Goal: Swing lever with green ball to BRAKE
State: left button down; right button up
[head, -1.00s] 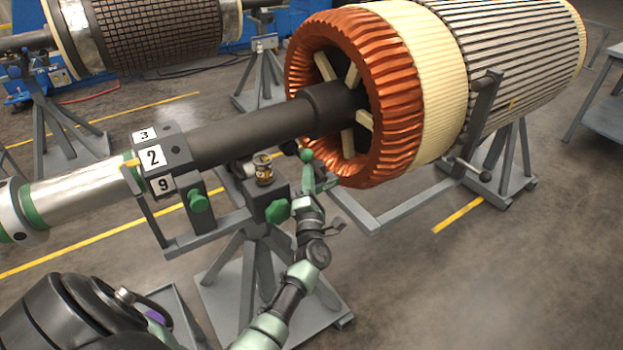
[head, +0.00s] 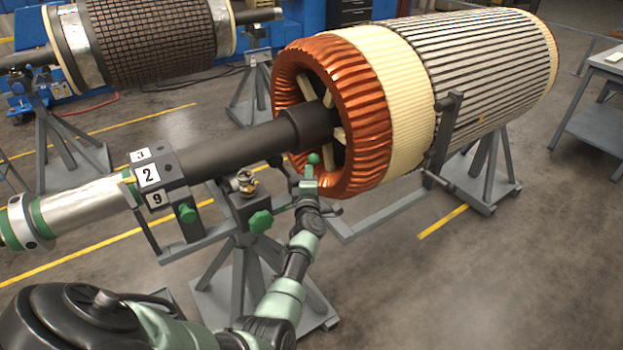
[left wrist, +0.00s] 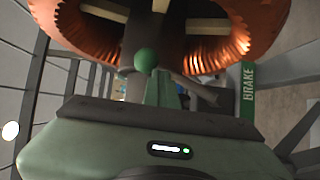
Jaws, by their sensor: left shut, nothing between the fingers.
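The green ball (head: 313,158) of the lever stands in front of the copper winding's opening in the head view. In the left wrist view the ball (left wrist: 145,60) is just beyond my fingers, left of a green plate marked BRAKE (left wrist: 247,82), with a gap between. My left gripper (head: 309,180) is shut and empty, close below the ball. Its green fingers (left wrist: 162,90) show in the left wrist view and overlap the ball; I cannot tell whether they touch. Most of the lever's rod is hidden. My right gripper is not in view.
The big rotor with its copper winding (head: 377,140) lies just behind my gripper. A grey stand with a green knob (head: 261,221) is to the left. A brass-coloured fitting (head: 246,183) sits on that stand.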

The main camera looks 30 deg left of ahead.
pick_arm(q)
jog(key=shift+w+f+b, duration=0.15)
jog(key=shift+w+b, duration=0.35)
jog(key=shift+w, duration=0.25)
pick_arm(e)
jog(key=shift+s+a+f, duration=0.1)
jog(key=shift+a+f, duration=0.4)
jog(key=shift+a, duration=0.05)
pick_arm(q)
jog(key=shift+d+f, duration=0.1)
jog(key=shift+d, duration=0.05)
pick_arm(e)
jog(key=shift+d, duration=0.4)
